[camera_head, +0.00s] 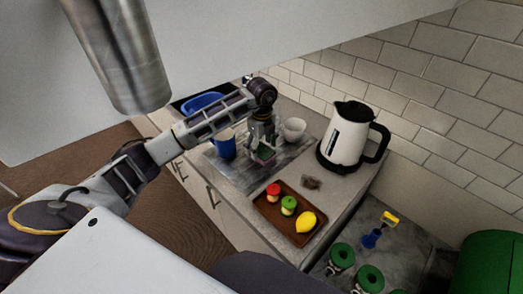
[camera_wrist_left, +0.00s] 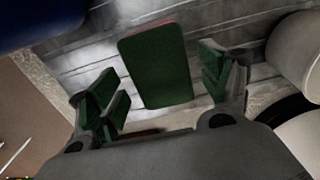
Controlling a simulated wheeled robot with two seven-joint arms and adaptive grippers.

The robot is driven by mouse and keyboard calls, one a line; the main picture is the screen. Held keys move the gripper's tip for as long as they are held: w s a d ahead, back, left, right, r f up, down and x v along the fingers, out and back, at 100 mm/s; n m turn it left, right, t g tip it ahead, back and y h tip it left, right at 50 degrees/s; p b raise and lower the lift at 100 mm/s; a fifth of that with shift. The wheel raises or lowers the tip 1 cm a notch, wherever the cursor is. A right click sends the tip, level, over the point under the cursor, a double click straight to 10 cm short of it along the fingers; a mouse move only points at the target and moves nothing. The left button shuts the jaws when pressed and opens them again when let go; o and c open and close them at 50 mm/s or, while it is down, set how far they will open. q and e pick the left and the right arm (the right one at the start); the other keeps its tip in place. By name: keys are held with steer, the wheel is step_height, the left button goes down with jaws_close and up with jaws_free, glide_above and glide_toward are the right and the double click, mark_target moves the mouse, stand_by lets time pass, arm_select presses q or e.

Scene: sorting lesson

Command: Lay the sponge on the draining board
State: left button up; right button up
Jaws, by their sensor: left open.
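The sponge (camera_wrist_left: 156,66) has a green top and a reddish edge. In the left wrist view it appears to lie on the grey, streaked draining board (camera_wrist_left: 85,58). In the head view only a small part of the sponge (camera_head: 265,153) shows under my left gripper (camera_head: 262,146), on the draining board (camera_head: 240,175). My left gripper is open, and in the wrist view its green-padded fingers (camera_wrist_left: 163,88) are apart on either side of the sponge's near part, with gaps on both sides. My right gripper is in neither view.
A blue mug (camera_head: 226,148) and a white cup (camera_head: 294,130) stand close on either side of my left gripper. A white kettle (camera_head: 345,140) stands to the right. A brown tray (camera_head: 272,219) holds a lemon and two small items. A small dark brown thing (camera_head: 311,183) lies nearby.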

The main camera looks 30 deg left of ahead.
mark_target(261, 150)
arm_select(q)
step_height(261, 150, up, 10)
steer(key=b, duration=0.1)
steer(key=shift+r, duration=0.2)
stand_by(0.3)
steer(key=shift+s, duration=0.1)
stand_by(0.8)
